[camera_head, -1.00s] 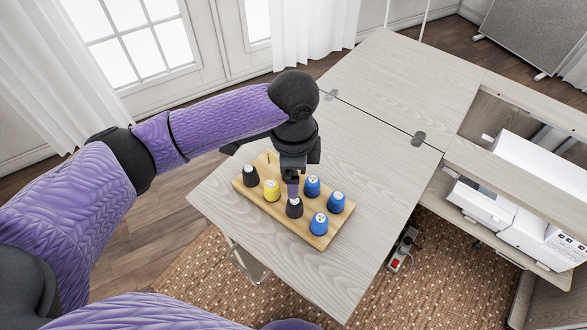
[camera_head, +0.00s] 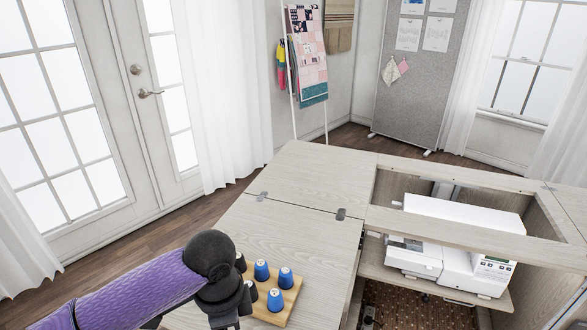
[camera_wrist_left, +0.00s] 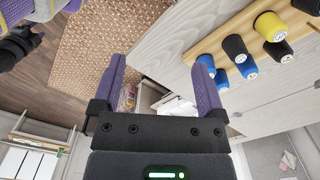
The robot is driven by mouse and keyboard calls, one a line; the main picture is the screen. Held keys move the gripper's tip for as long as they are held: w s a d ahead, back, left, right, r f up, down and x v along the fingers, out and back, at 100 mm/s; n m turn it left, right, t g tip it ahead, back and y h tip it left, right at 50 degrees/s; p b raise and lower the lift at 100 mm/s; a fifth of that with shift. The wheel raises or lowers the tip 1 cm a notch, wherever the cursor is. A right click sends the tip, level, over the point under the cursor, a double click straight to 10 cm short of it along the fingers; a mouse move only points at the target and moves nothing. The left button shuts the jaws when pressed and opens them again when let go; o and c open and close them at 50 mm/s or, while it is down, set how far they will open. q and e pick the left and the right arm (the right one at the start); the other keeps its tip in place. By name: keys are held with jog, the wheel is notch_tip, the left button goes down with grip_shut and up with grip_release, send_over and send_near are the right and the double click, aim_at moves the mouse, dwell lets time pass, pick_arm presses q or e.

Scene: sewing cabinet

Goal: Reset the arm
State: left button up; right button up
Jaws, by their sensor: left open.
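My left arm reaches in from the lower left in the head view, its wrist above the near end of the table. In the left wrist view my left gripper (camera_wrist_left: 158,92) is open, with nothing between its two purple fingers. The wooden spool board (camera_wrist_left: 220,40) lies beside the right finger in that view, apart from it. It carries blue, black and yellow thread spools; a blue spool (camera_head: 262,270) shows right of my wrist in the head view. My wrist hides part of the board there.
The sewing cabinet's light wood top (camera_head: 315,235) is bare beyond the board. A white sewing machine (camera_head: 450,262) sits in the recess at right. A quilt rack (camera_head: 306,60) and grey pinboard (camera_head: 412,75) stand at the back, a glazed door (camera_head: 150,95) at left.

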pick_arm(q)
jog(key=s+d+f+n+t+h, duration=0.2)
jog(key=s+d+f+n+h, duration=0.3)
jog(key=s, duration=0.3)
jog(key=s+a+f+n+t+y, duration=0.1)
jog(key=s+a+f+n+y, duration=0.1)
jog(key=s+a+n+y, duration=0.5)
jog(key=s+a+f+g+h, duration=0.1)
jog(key=s+f, duration=0.1)
jog(key=f, duration=0.7)
jog(key=s+a+f+h, duration=0.1)
jog(key=s+a+f, duration=0.15)
jog(key=f, duration=0.55)
jog(key=s+a+f+g, duration=0.1)
jog(key=s+a+f, duration=0.1)
jog(key=s+f, duration=0.9)
jog(key=s, duration=0.3)
jog(key=shift+s+a+g, duration=0.15)
jog(key=shift+g, duration=0.15)
jog(key=shift+o, duration=0.2)
